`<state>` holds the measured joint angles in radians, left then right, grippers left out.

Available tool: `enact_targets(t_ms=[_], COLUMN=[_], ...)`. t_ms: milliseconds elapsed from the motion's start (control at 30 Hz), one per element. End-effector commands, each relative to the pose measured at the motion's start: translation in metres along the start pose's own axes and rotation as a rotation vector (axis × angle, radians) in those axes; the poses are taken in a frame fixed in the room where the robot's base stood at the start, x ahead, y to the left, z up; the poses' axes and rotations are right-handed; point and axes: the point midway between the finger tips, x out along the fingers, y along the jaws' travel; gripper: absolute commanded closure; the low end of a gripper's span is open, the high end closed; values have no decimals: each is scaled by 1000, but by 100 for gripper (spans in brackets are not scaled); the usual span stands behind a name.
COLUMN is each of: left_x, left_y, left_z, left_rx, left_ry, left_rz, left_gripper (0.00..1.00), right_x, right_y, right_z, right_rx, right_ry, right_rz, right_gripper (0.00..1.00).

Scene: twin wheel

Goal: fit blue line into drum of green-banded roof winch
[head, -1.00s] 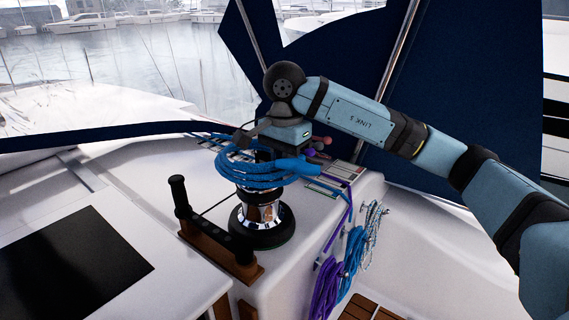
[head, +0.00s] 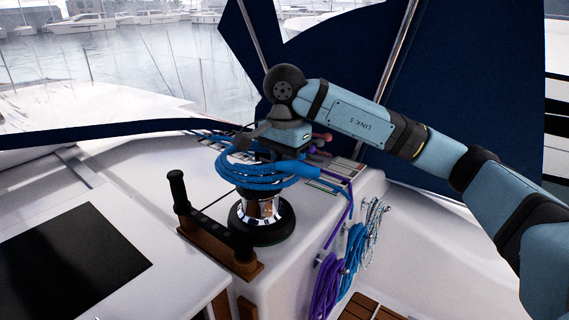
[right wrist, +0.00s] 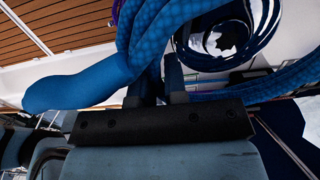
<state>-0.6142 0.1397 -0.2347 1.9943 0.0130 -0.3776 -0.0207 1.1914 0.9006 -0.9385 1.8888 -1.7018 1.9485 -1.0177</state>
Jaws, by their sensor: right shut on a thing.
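The blue line (head: 240,172) is a loose coil of several turns, held around the top of the chrome-sided roof winch (head: 262,210). My right gripper (head: 284,152) is above the winch and shut on the blue line. The right wrist view shows the blue line (right wrist: 180,40) close up, with a thick blue end (right wrist: 70,88) at the left. My right gripper's fingers (right wrist: 160,85) press against it there. The winch top (right wrist: 227,40) with a dark star-shaped socket shows beyond, framed by the coil. A thin green edge shows at the winch base. My left gripper is not in view.
A black winch handle (head: 180,195) stands in a wooden holder (head: 222,248) left of the winch. Purple (head: 326,290), blue (head: 354,250) and white (head: 374,220) rope hanks hang on the wall at right. A dark panel (head: 70,262) lies at lower left.

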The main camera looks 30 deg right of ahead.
Motion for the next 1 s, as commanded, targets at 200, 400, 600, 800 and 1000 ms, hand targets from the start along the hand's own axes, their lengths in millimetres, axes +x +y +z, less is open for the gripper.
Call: enact_targets(t_ms=[200, 400, 600, 800, 1000], left_x=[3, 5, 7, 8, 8], left_y=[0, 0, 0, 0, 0], left_z=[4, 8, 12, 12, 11], left_rx=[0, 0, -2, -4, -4], left_ry=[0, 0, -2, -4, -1], left_rz=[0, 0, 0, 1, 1], left_gripper=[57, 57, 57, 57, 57], right_x=[6, 11, 16, 18, 18], right_y=[0, 0, 0, 0, 0], right_z=[0, 0, 0, 0, 0], right_rx=[0, 0, 0, 0, 0], right_ry=[0, 0, 0, 0, 0], right_rz=[-1, -1, -1, -1, 0], right_gripper=[100, 100, 100, 73, 57])
